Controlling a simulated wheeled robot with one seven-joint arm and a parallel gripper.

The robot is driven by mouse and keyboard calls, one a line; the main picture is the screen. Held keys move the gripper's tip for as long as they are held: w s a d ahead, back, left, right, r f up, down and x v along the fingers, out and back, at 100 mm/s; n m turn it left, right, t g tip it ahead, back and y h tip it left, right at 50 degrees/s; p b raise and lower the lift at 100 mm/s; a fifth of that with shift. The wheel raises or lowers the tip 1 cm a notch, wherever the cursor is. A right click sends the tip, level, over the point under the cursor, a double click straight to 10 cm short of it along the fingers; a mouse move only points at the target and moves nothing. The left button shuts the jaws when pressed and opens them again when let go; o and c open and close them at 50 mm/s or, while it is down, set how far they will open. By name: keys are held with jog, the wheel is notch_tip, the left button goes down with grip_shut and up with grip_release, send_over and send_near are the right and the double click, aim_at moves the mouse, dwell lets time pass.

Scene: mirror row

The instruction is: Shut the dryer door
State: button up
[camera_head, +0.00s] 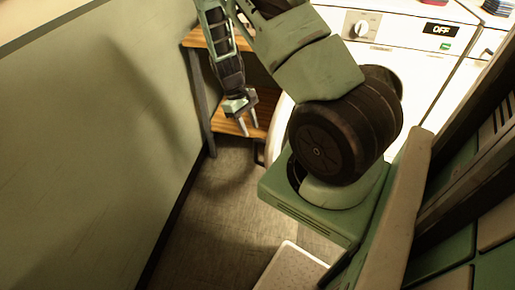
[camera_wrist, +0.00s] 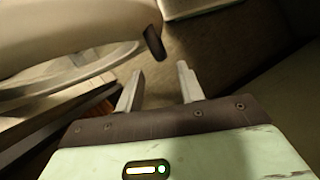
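The dryer is a white front-loading machine (camera_head: 405,30) with a knob and a display reading OFF, at the top right of the head view. Its door (camera_head: 277,132) shows as a pale curved edge, mostly hidden behind my arm. In the wrist view the door (camera_wrist: 60,30) fills the upper left as a thick pale disc with a ring on its underside, standing open. A small dark piece (camera_wrist: 153,42) sticks out from its rim. My gripper (camera_head: 249,126) is open and empty, fingers pointing down, left of the door. In the wrist view its fingertips (camera_wrist: 160,76) are apart, close to the rim; contact is unclear.
A wooden shelf unit (camera_head: 196,39) stands behind my gripper, its lower board (camera_head: 232,127) near the fingers. A green wall (camera_head: 85,150) bounds the left side. The grey floor (camera_head: 215,215) between wall and door is clear. Another white machine (camera_head: 492,40) stands at the right edge.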

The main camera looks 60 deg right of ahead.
send_over(258, 160)
notch_tip(258, 160, down, 9)
jog(key=shift+a+f, duration=0.1)
grip_shut()
